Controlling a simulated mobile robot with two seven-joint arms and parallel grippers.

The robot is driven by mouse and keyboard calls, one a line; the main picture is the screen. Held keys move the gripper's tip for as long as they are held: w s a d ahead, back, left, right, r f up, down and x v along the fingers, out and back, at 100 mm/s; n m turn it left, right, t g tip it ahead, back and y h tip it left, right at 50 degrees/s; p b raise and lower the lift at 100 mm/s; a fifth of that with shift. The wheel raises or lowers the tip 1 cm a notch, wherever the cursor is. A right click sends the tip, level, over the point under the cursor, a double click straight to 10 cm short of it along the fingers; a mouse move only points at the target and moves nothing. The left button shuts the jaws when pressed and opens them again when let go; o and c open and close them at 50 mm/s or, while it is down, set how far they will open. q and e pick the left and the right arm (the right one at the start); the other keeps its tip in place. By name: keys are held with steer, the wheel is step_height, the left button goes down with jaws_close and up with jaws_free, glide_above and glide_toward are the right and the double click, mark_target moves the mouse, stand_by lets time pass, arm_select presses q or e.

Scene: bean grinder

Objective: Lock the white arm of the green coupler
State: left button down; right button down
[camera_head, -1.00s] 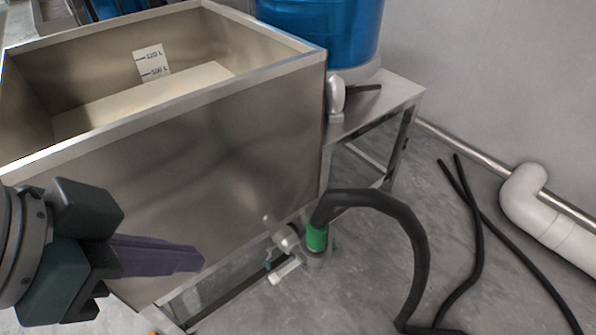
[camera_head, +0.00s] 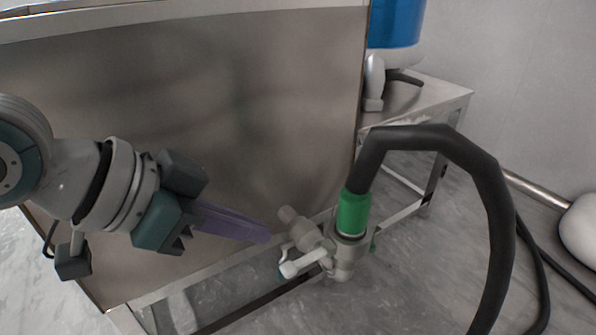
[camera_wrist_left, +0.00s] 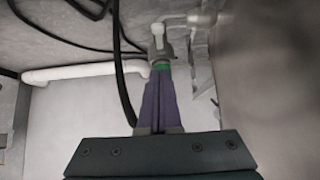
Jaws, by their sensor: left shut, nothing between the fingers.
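The green coupler (camera_head: 353,212) sits upright on a grey fitting at the tank's lower right, with a thick black hose (camera_head: 440,140) coming out of its top. Its white arm (camera_head: 303,263) sticks out to the lower left, away from the coupler body. My left gripper (camera_head: 266,237) has its purple fingers shut and empty, with tips just left of the grey valve (camera_head: 305,232) and the white arm, apparently short of them. In the left wrist view, part of the green coupler (camera_wrist_left: 162,66) shows beyond the fingertips, partly hidden by them. My right gripper is out of view.
The steel tank (camera_head: 200,120) stands close behind my left gripper, on a frame with a low rail (camera_head: 180,285). A metal table (camera_head: 425,100) with a blue container (camera_head: 395,22) is at the back right. Black hoses lie on the floor at right.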

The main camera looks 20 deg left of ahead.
arm_select(q)
steer(key=b, duration=0.3)
glide_above(299, 263)
steer(key=s+a, duration=0.2)
step_height(299, 263, down, 5)
steer(key=shift+s+f+b, duration=0.2)
steer(key=shift+f+b, duration=0.4)
steer(key=shift+f, duration=0.7)
